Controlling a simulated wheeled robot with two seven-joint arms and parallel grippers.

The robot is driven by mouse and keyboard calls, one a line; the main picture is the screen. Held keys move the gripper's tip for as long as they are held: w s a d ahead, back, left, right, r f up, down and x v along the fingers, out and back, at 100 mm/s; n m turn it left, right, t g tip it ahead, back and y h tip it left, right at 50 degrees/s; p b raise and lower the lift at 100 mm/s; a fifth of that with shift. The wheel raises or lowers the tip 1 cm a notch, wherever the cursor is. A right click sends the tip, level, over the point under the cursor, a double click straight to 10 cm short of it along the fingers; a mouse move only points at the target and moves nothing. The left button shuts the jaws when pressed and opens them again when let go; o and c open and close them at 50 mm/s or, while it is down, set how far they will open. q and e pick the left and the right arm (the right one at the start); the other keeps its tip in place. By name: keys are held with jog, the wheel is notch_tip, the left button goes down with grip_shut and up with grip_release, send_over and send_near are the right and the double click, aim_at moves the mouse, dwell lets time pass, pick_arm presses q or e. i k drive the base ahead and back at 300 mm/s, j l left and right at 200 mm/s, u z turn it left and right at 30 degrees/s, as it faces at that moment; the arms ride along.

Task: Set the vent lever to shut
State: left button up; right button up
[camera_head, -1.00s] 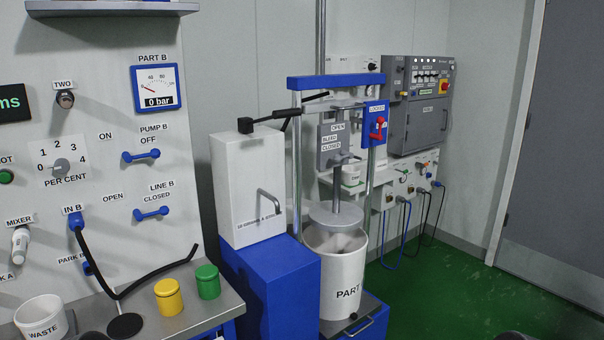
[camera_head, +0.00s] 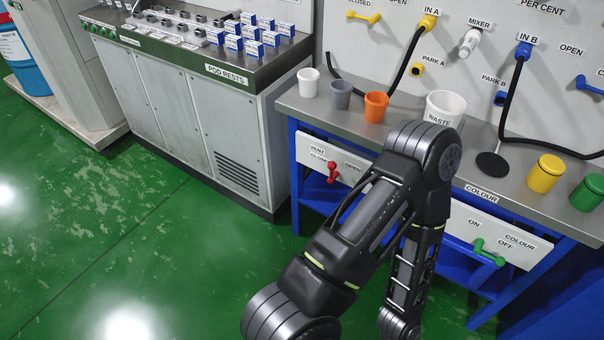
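The vent lever (camera_head: 333,174) is a small red handle on a white panel (camera_head: 306,146) under the front of the grey bench. The panel has a VENT label, with a closed-side label at the left and OPEN at the right. The red handle appears to hang downward below the labels; I cannot tell its exact setting. A black arm of mine crosses the picture to the right of the lever and in front of the bench. The arm and lever are apart in the picture. Neither gripper is in view.
The bench (camera_head: 469,187) carries several cups, a WASTE tub (camera_head: 444,108) and yellow (camera_head: 543,174) and green (camera_head: 588,193) pots. A green COLOUR lever (camera_head: 489,258) sits lower right. A grey cabinet (camera_head: 215,120) stands left. The green floor in front is clear.

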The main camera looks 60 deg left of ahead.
aim_at(331, 165)
jog(key=u, duration=1.85)
